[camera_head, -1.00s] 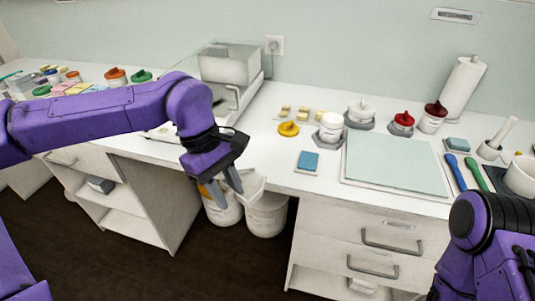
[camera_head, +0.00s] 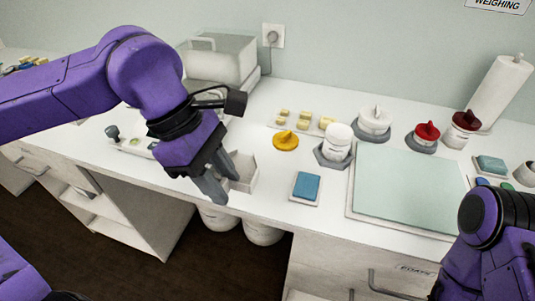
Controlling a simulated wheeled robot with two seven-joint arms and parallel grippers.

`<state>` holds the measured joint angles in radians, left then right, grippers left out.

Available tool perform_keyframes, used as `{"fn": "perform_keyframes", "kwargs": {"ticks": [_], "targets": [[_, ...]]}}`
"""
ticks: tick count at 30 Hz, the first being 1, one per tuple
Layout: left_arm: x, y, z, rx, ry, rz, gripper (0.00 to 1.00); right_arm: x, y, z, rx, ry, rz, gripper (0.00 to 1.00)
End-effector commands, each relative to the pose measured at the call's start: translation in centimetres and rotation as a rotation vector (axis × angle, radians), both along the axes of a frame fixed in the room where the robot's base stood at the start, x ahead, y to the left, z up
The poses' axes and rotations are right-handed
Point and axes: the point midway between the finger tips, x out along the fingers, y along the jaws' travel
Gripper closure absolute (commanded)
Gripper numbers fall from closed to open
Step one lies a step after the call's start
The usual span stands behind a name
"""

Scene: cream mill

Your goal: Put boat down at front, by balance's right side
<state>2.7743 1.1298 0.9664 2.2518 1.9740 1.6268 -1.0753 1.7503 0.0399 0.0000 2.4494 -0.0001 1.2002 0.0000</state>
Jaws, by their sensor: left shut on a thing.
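The boat (camera_head: 243,172) is a small white open-topped tray. My left gripper (camera_head: 222,178) is shut on its left side, with grey fingers pointing down and right. The boat appears over the front part of the white counter, left of the blue pad; I cannot tell whether it touches the surface. The balance (camera_head: 222,60) is the pale boxy device with a clear-looking hood at the back, behind my left arm. My left arm and gripper hide its front and lower part. My right arm shows at the lower right, but its gripper is out of view.
A blue pad (camera_head: 307,186) lies right of the boat. A yellow-lidded item (camera_head: 285,140) and a white jar (camera_head: 336,143) stand behind the pad. A pale green mat (camera_head: 405,188) covers the counter further right. White buckets (camera_head: 262,232) stand below the counter edge.

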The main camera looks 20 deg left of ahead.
Motion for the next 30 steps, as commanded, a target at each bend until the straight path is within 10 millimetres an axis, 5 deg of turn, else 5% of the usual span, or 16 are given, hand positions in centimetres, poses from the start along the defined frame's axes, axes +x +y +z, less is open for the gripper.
{"fn": "perform_keyframes", "kwargs": {"ticks": [5,11,16,24,30], "targets": [[2.3,-0.2,-0.8,0.002,0.006,-0.004,0.92,0.0,0.0,0.7,0.001,0.001,0.0,0.57],[8.4,-0.3,-3.4,0.004,0.006,-0.008,0.92,-0.1,0.0,2.3,0.0,0.001,0.0,0.57],[11.7,-0.3,-7.1,0.003,0.006,-0.009,0.92,0.0,0.0,2.8,0.0,0.001,0.0,0.57],[14.2,-0.1,-10.5,0.003,0.004,-0.008,0.92,0.0,0.0,3.4,0.001,0.001,0.0,0.57],[14.0,-0.1,-13.1,0.0,0.001,-0.007,0.92,0.0,0.0,3.4,0.001,0.001,0.0,0.57]]}}
